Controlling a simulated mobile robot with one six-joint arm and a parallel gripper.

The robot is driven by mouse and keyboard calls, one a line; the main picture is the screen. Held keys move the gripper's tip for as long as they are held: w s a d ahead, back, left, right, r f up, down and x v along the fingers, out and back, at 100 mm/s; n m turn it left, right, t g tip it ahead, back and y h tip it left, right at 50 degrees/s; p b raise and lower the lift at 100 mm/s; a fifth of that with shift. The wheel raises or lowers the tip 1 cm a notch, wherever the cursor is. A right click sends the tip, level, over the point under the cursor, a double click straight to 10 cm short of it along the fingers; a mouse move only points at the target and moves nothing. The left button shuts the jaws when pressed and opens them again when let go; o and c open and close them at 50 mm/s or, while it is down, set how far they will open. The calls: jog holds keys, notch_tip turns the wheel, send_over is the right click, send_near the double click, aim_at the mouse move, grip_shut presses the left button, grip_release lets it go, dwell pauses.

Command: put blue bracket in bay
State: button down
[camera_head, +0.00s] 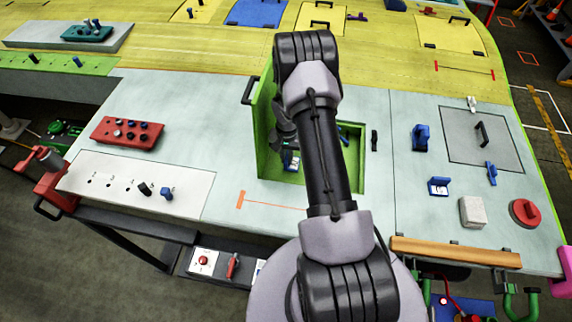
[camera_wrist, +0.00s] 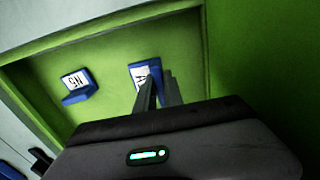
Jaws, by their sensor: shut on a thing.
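The bay (camera_head: 354,182) is a green-lined recess in the pale work surface, with its green lid standing open on the left. My gripper (camera_wrist: 156,90) is down in the bay and shut on a blue bracket (camera_wrist: 137,71) with a white label. In the head view this bracket (camera_head: 291,161) shows just left of my arm, below the gripper (camera_head: 289,147). I cannot tell whether it touches the bay floor. A second blue bracket (camera_wrist: 78,87) with a white label sits apart on the bay floor, left of the held one in the wrist view. My arm hides the bay's middle in the head view.
The green lid (camera_head: 265,130) rises close beside my gripper. More blue brackets (camera_head: 439,186), (camera_head: 421,137) stand right of the bay, near a grey plate (camera_head: 484,138) with a handle. A red block (camera_head: 127,132) with pegs and a white panel (camera_head: 137,184) lie to the left.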

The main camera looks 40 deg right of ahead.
aim_at(286, 157)
notch_tip(286, 157, down, 4)
jog(key=shift+a+f+b, duration=0.1)
jog(key=shift+b, duration=0.45)
jog(key=shift+w+a, duration=0.1)
jog(key=shift+w, duration=0.05)
jog(key=shift+f, duration=0.15)
jog(key=c, duration=1.5)
grip_release()
jog(key=shift+o, duration=0.2)
notch_tip(286, 157, up, 12)
jog(key=shift+r+b, duration=0.2)
jog(key=shift+b, duration=0.2)
